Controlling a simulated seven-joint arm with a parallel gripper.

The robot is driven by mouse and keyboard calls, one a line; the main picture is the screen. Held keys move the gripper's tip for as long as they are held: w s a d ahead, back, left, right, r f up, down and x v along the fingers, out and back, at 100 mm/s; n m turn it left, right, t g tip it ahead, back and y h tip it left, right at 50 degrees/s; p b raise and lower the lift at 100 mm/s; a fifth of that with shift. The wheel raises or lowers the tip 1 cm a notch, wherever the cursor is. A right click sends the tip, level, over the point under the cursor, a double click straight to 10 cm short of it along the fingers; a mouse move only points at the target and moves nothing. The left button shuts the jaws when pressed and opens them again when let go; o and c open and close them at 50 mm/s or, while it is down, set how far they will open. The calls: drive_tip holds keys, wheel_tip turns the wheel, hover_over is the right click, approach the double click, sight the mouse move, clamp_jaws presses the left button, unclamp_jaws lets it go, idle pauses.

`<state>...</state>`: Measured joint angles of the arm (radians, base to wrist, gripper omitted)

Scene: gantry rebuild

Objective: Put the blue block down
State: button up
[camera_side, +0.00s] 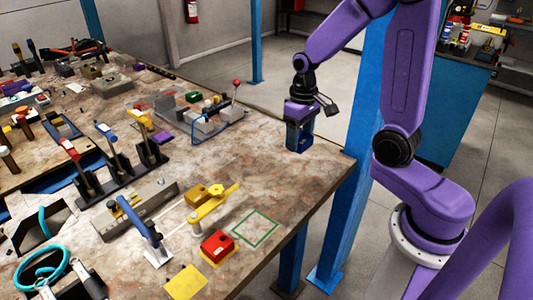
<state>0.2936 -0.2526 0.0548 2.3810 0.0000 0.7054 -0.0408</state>
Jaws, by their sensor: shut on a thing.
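My gripper (300,122) points down over the far right part of the worktable (300,185), near its right edge. It is shut on the blue block (298,138), a dark blue piece below the purple wrist. The block is upright and close to the tabletop; I cannot tell whether its bottom touches. The fingers are small and partly hidden in this view.
A green square outline (256,228) on the near right tabletop is empty. A grey fixture (208,122) stands left of my gripper. Toggle clamps crowd the left.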

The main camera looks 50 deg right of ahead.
drive_tip(key=w+d+f, duration=0.1)
drive_tip(key=w+f, duration=0.3)
drive_tip(key=w, duration=0.4)
hover_over(266, 160)
drive_tip(key=f, duration=0.5)
drive_tip(key=shift+s+f, duration=0.1)
drive_tip(key=shift+s, duration=0.2)
drive_tip(key=shift+w+f, duration=0.25)
drive_tip(key=shift+f, duration=1.45)
drive_tip(key=shift+f, duration=0.1)
drive_tip(key=o, duration=1.2)
